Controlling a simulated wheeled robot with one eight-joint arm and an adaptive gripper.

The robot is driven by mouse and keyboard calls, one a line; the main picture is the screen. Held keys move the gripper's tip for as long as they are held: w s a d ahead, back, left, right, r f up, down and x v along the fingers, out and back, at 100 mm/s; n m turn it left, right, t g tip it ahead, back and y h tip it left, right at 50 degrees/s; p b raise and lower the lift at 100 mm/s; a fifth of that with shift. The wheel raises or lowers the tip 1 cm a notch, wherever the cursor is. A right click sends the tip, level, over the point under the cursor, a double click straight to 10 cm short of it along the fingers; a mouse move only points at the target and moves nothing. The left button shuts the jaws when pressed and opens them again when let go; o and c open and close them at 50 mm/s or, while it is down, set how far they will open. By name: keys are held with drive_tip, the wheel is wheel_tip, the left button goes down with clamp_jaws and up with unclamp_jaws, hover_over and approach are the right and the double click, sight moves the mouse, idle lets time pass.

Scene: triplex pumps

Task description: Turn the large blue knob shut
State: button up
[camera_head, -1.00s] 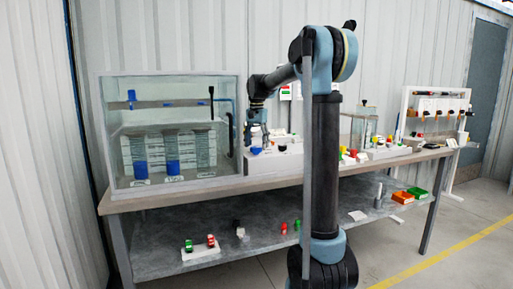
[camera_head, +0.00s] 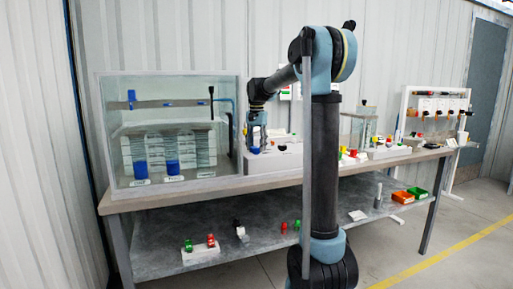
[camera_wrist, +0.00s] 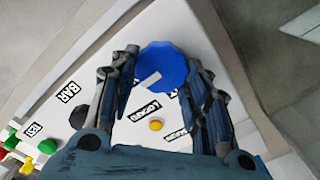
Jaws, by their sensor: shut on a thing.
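The large blue knob (camera_wrist: 162,68) is a round, faceted disc with a pale mark, on a white panel. It sits between the fingertips of my gripper (camera_wrist: 161,62) in the wrist view. The left and right fingers flank the knob and are shut on it; the exact contact points are hard to see. In the head view my gripper (camera_head: 256,143) points down at the left end of the white panel block, and the blue knob (camera_head: 255,150) is a small spot at its tips.
In the wrist view, a yellow button (camera_wrist: 156,125), a black knob (camera_wrist: 79,116) and a green button (camera_wrist: 47,146) share the panel. A glass tank (camera_head: 170,182) stands left of my gripper. A wooden-edged bench (camera_head: 280,178) bears them.

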drive_tip(key=n, duration=0.4)
drive_tip(key=shift+a+n, duration=0.15)
drive_tip(key=shift+n, duration=0.25)
drive_tip(key=n, duration=0.4)
drive_tip(key=shift+a+n, duration=0.15)
drive_tip(key=shift+n, duration=0.15)
drive_tip(key=n, duration=0.4)
drive_tip(key=shift+a+n, duration=0.1)
drive_tip(key=shift+n, duration=2)
drive_tip(key=o, duration=1.1)
drive_tip(key=shift+c, duration=0.2)
drive_tip(key=shift+r, duration=0.15)
